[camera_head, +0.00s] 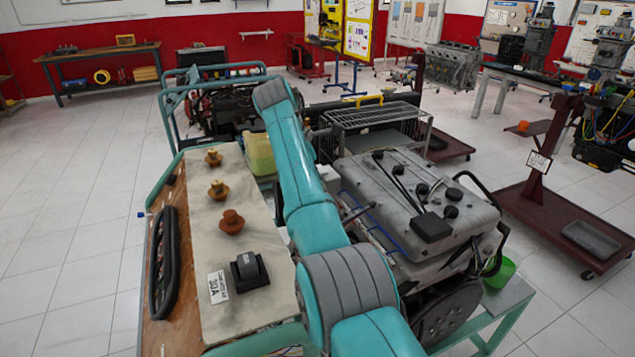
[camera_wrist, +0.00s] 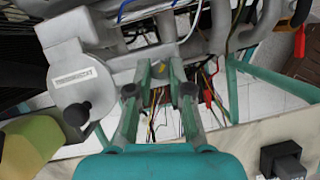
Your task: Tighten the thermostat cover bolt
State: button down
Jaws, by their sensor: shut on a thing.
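In the wrist view, a grey round thermostat cover (camera_wrist: 62,95) with a white label stands at the left. A black-headed bolt or knob (camera_wrist: 77,114) sits at its lower edge, apart from my fingers. My gripper (camera_wrist: 160,70) reaches past the cover's right side. Its two fingertips close around a small grey part with a yellow mark (camera_wrist: 158,68) on the engine. The tips hide most of this part, and I cannot tell whether it is a bolt. In the head view, my arm hides the gripper and the cover.
The grey engine (camera_head: 410,205) stands right of my arm. Left of it, a bench top (camera_head: 205,315) bears brown knobbed parts (camera_head: 231,221) and a black block (camera_head: 248,271). A yellow-green container (camera_head: 260,153) stands behind. Loose coloured wires (camera_wrist: 210,85) hang near my fingers. Open floor lies left.

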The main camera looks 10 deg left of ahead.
jog(key=shift+m, duration=0.6)
jog(key=shift+g, duration=0.3)
jog(key=c, duration=1.1)
grip_release()
jog(key=shift+o, duration=0.2)
